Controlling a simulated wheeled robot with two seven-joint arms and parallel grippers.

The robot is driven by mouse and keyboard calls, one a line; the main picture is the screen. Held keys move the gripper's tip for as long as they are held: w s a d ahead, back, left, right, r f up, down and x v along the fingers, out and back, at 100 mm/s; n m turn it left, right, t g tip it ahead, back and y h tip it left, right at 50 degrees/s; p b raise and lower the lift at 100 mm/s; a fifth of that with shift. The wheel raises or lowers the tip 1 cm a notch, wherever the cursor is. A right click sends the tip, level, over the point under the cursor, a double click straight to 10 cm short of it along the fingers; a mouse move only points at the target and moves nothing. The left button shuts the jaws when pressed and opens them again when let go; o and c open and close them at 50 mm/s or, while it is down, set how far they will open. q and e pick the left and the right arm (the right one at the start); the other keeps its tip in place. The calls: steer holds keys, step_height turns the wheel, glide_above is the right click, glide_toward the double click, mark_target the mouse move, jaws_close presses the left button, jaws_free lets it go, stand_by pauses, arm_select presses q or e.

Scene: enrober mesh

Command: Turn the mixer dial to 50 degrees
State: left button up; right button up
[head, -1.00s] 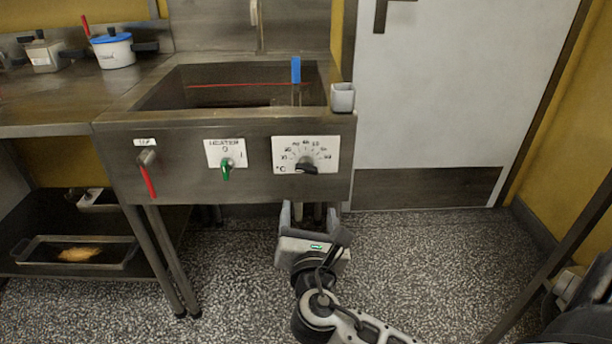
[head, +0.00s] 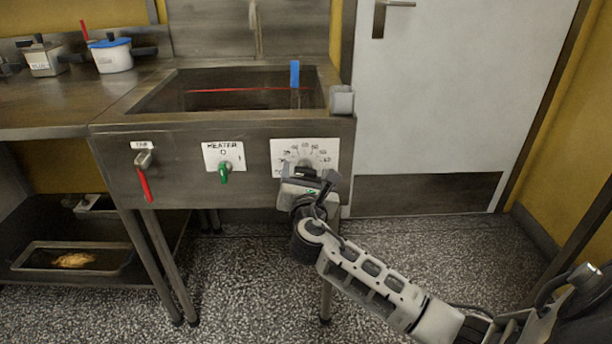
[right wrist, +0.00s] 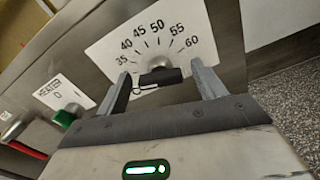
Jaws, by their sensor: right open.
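The mixer dial has a white scale plate (head: 290,148) with black numbers on the front of the steel tank. Its knob is mostly hidden by my right gripper in the head view. In the right wrist view the black bar-shaped knob (right wrist: 160,77) lies roughly crosswise below the numbers 35 to 60 on the plate (right wrist: 180,20). I cannot tell which number it points at. My right gripper (head: 308,177) is open in front of the dial. In the right wrist view its two fingers (right wrist: 160,71) stand on either side of the knob, with gaps to it. My left gripper is not in view.
Left of the dial are a green heater switch (head: 224,173) and a red-handled tap (head: 144,180). The floor to the right is free.

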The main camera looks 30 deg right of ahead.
steer(key=c, duration=1)
